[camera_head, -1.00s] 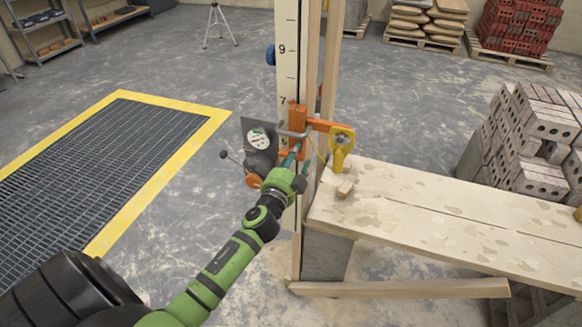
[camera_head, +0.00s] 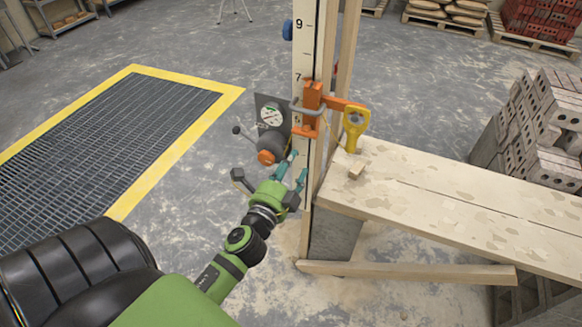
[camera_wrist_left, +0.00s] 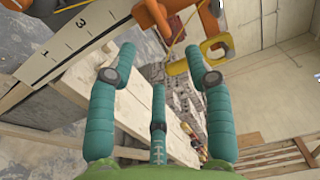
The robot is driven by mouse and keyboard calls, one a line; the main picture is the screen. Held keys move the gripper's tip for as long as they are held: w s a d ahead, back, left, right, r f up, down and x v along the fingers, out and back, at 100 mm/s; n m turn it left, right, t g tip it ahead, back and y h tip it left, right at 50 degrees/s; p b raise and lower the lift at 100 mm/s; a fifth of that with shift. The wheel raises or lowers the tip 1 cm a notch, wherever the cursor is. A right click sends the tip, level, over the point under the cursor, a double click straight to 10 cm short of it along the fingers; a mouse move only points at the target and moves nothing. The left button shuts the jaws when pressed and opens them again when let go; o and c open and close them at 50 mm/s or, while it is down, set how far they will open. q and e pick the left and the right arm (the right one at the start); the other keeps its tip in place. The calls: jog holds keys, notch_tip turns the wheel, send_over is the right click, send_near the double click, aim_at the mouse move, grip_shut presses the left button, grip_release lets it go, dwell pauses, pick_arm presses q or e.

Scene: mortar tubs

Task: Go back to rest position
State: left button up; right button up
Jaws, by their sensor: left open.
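My left gripper (camera_head: 296,169) is open and empty, with its teal fingers apart in front of the lower part of the numbered white post (camera_head: 303,60). In the left wrist view the spread fingers (camera_wrist_left: 158,85) hold nothing. An orange clamp (camera_head: 313,108) with a yellow handle (camera_head: 354,122) sits on the post above the gripper. It also shows in the left wrist view, where the yellow handle (camera_wrist_left: 213,47) is beyond the fingers. A round gauge (camera_head: 271,115) on a dark plate is just left of the post. My right gripper is not in view.
A yellow-edged floor grate (camera_head: 120,75) lies at left. The floor between grate and post is clear.

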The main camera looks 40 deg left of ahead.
pick_arm(q)
jog(key=s+d+f+n+g+h, duration=0.1)
jog(key=s+d+f+n+g, duration=0.2)
jog(key=f, duration=0.8)
jog(key=s+d+f+n+g+h, duration=0.1)
jog(key=s+f+n+g, duration=0.2)
jog(key=f, duration=0.9)
jog(key=s+d+f+n+g+h, duration=0.1)
jog(key=s+d+f+g, duration=0.3)
jog(key=f, duration=0.7)
jog(key=s+f+n+g, duration=0.2)
jog(key=s+f, duration=0.3)
jog(key=s, duration=0.4)
jog(key=s+f+n+g, duration=0.2)
jog(key=s+f, duration=0.3)
jog(key=s, duration=0.5)
jog(key=s+d+f+n+g+h, duration=0.1)
jog(key=s+f+n+g, duration=0.1)
jog(key=s+f, duration=0.4)
jog(key=s, duration=0.3)
jog(key=shift+s+g, duration=0.3)
jog(key=shift+s, duration=0.1)
jog(key=shift+c, duration=1.2)
jog(key=shift+w+d, duration=0.1)
